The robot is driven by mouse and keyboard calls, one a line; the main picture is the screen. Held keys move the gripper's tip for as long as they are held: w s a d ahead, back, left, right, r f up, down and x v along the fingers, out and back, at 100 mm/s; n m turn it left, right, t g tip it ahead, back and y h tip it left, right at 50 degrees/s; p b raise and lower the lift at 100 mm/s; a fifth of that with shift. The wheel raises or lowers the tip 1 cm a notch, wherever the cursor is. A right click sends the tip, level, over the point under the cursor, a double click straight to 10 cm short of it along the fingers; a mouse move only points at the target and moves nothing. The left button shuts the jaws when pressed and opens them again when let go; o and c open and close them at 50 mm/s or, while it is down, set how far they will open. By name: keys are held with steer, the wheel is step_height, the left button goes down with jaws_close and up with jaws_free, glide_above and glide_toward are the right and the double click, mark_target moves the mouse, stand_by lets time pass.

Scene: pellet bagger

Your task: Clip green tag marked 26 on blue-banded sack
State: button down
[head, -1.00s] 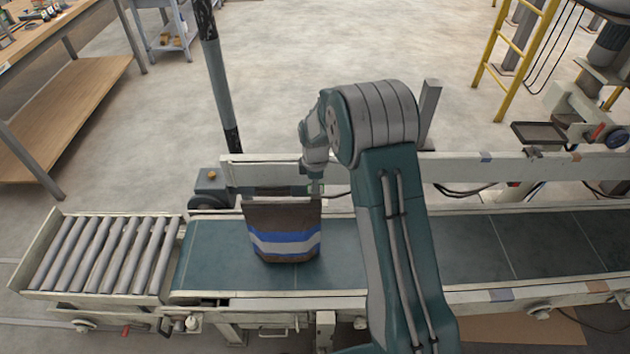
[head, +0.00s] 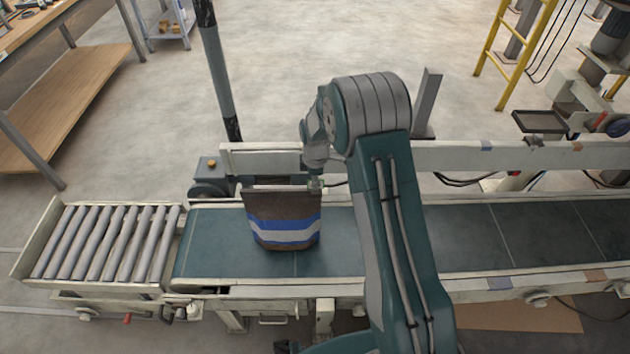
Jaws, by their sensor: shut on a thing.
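The blue-banded sack (head: 283,207), dark brown with blue and pale bands, stands upright on the dark green belt (head: 345,245) in the head view. Its top edge is pale and flat. My gripper (head: 316,184) is at the sack's top right corner, small in the picture and partly hidden by my own wrist. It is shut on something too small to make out. I cannot tell whether it touches the sack. No green tag or number 26 can be made out.
A roller section (head: 105,243) joins the belt at the left. A pale rail (head: 470,156) runs behind the belt, with a dark post (head: 218,75) beyond it. The belt right of my arm is clear.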

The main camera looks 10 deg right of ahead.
steer(key=shift+s+f, duration=0.2)
steer(key=shift+f, duration=0.3)
stand_by(0.4)
steer(key=c, duration=0.7)
jaws_free()
steer(key=shift+w, duration=0.1)
steer(key=shift+r, duration=0.15)
step_height(320, 180, up, 12)
steer(key=shift+w+f, duration=0.1)
